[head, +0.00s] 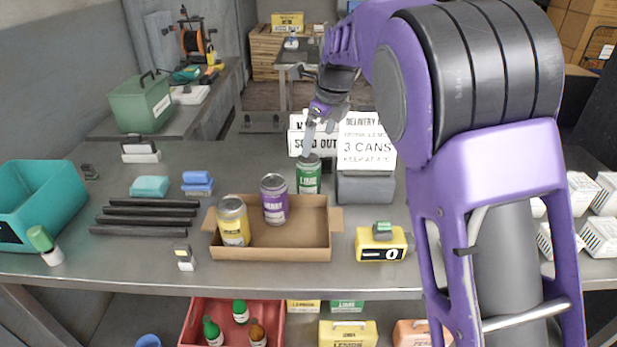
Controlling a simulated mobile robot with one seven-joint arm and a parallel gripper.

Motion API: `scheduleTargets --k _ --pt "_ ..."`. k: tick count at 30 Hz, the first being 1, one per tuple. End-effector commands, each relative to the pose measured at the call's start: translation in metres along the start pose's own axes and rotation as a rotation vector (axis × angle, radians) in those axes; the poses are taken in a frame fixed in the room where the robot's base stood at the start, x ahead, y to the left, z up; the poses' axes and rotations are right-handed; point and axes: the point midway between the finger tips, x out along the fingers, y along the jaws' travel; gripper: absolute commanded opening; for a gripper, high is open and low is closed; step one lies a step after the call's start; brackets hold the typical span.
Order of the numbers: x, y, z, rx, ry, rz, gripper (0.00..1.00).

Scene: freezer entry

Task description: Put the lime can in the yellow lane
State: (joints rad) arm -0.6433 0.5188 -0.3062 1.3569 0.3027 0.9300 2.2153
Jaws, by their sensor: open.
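The green lime can (309,177) stands upright on the table just behind the cardboard tray. My gripper (308,147) points down at the can's top from above; its jaws are open. A pale finger shows close to the lid, and I cannot tell whether it touches the can. I cannot pick out a yellow lane for certain. Below the table are a yellow label marked lemon (303,306), a green label marked lime (346,306) and a yellow box (348,334).
The cardboard tray (275,254) holds a yellow can (233,221) and a purple can (274,199). A yellow device (381,243) sits right of the tray. Black bars (145,220) lie left.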

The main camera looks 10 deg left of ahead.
Motion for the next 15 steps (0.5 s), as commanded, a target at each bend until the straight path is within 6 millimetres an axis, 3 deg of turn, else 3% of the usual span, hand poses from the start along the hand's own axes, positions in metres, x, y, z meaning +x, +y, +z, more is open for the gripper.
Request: scheduleTargets --k 6,11,15 --pt "-0.005 -0.003 0.0 0.385 -0.013 0.013 1.0" --pt "-0.002 -0.003 0.001 0.485 -0.015 0.019 1.0" --pt "0.019 -0.002 0.0 0.493 -0.012 0.02 1.0"
